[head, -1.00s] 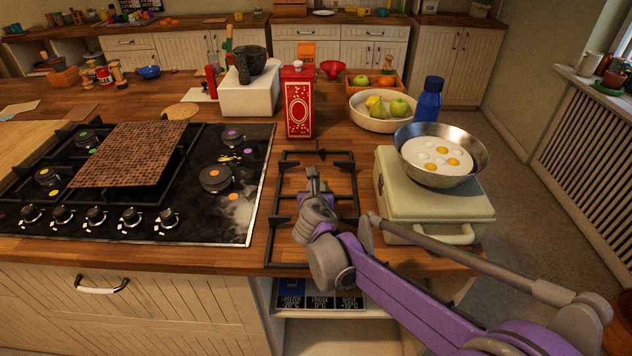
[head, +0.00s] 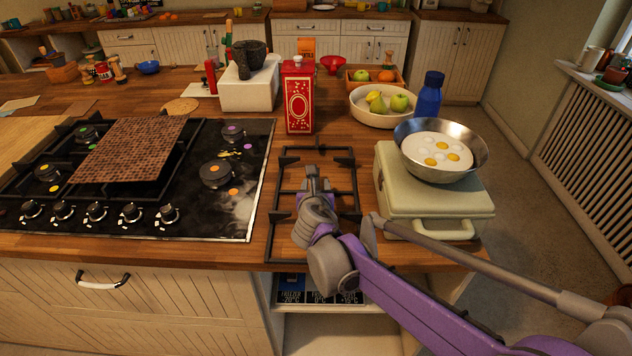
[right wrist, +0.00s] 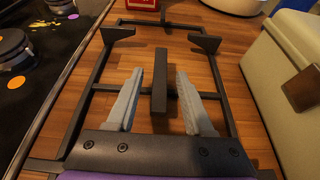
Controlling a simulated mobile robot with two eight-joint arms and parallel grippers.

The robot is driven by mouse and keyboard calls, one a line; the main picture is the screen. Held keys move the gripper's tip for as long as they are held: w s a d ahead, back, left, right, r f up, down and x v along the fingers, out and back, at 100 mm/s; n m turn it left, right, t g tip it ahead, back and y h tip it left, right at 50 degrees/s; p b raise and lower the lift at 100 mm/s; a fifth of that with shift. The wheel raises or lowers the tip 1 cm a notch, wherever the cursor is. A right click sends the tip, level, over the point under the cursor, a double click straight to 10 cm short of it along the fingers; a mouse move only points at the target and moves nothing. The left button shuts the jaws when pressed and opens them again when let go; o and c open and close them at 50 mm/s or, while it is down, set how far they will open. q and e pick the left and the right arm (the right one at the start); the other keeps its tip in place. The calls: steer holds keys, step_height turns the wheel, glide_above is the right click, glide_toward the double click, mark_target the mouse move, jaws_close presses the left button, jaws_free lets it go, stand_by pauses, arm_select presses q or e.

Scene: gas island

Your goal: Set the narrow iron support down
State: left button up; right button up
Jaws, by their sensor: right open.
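The narrow iron support (head: 354,179) is a dark rectangular grate with short prongs. It lies flat on the wooden counter between the gas hob and the pale green case. My right gripper (head: 312,172) is over the middle of the support. In the right wrist view the open fingers (right wrist: 157,98) stand on either side of a prong of the support (right wrist: 159,75), with a gap on both sides. The near part of the support is partly hidden by my right arm. My left gripper is not in view.
The gas hob (head: 245,205) lies to the left, with a brown woven grate cover (head: 130,150) on it. A red tin (head: 298,100) stands behind the support. To the right, the green case (head: 430,205) bears a pan of eggs (head: 478,150). A blue bottle (head: 428,98) stands behind it.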

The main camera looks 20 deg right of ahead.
steer(key=v, duration=0.9)
steer(key=shift+s+r+p, duration=0.1)
steer(key=shift+s+p, duration=0.15)
steer(key=shift+p, duration=0.05)
